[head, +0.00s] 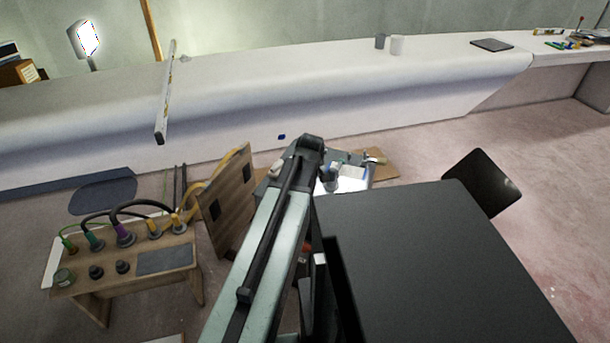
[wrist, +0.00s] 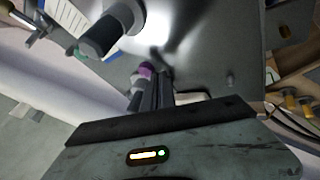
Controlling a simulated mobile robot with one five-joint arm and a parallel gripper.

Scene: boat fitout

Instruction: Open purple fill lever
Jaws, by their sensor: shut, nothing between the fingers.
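In the wrist view a small purple part (wrist: 146,69), which looks like the purple fill lever, shows at the tips of my gripper (wrist: 160,76). It sits against a shiny grey metal surface (wrist: 205,55), with a pale rounded piece just below it. My gripper's dark fingers are shut with nothing between them. They lie right beside the purple part; I cannot tell whether they touch it. The fingers partly hide what is behind them. In the head view my own arm hides the gripper and the purple part.
A dark grey cylinder (wrist: 108,34) stands close to my fingers at upper left. In the head view a wooden bench (head: 105,285) with several hose fittings is at left. A metal-topped table (head: 355,172) with small items lies beyond my arm.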

